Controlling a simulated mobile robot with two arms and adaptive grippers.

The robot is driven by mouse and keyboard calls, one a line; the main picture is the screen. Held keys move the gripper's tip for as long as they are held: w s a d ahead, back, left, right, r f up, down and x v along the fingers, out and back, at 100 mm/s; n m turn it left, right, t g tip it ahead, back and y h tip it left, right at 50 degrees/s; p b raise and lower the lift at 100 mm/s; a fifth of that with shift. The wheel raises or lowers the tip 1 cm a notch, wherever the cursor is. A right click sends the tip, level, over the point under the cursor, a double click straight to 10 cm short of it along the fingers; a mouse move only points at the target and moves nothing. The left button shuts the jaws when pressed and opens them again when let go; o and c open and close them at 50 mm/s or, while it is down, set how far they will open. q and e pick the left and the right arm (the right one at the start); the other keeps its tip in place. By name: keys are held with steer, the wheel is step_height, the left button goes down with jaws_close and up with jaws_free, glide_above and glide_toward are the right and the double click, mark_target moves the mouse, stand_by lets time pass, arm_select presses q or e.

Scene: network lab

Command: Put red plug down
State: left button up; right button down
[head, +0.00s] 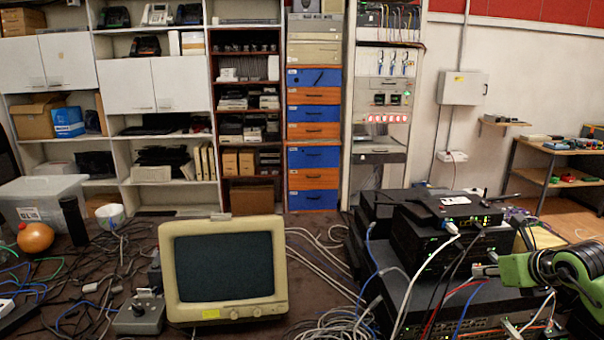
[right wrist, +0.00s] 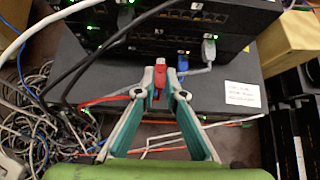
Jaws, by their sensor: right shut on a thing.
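The red plug (right wrist: 160,66) is between the fingertips of my right gripper (right wrist: 159,82) in the right wrist view. The gripper is shut on it, in front of the stacked black network devices. A red cable (right wrist: 103,98) runs off to the left from near the fingertips. In the head view my right gripper (head: 484,270) reaches in from the right, close to the device stack, and the plug is too small to make out there. Whether the plug touches the device behind it, I cannot tell. My left gripper is not in view.
Black network devices (head: 450,243) are stacked on the right of the table, with several cables hanging in front. A blue plug (right wrist: 183,63) and a grey plug (right wrist: 209,50) sit in ports nearby. A beige monitor (head: 222,270) stands mid-table. Loose cables (head: 335,325) cover the table between.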

steer(key=s+a+f+n+g+y, duration=0.1)
steer(key=s+a+n+y, duration=0.1)
steer(key=s+a, duration=0.4)
steer(key=s+a+f+n+y, duration=0.2)
steer(key=s+a, duration=0.1)
steer(key=a, duration=0.5)
steer(key=s+a+n+g+y, duration=0.1)
steer(key=s+a+n, duration=0.2)
steer(key=s+a, duration=0.2)
steer(key=s+a+n+g+y, duration=0.2)
steer(key=s+a, duration=0.3)
steer(key=s, duration=0.6)
steer(key=shift+s+r+n, duration=0.25)
steer(key=shift+s+n, duration=0.1)
steer(key=shift+n, duration=0.05)
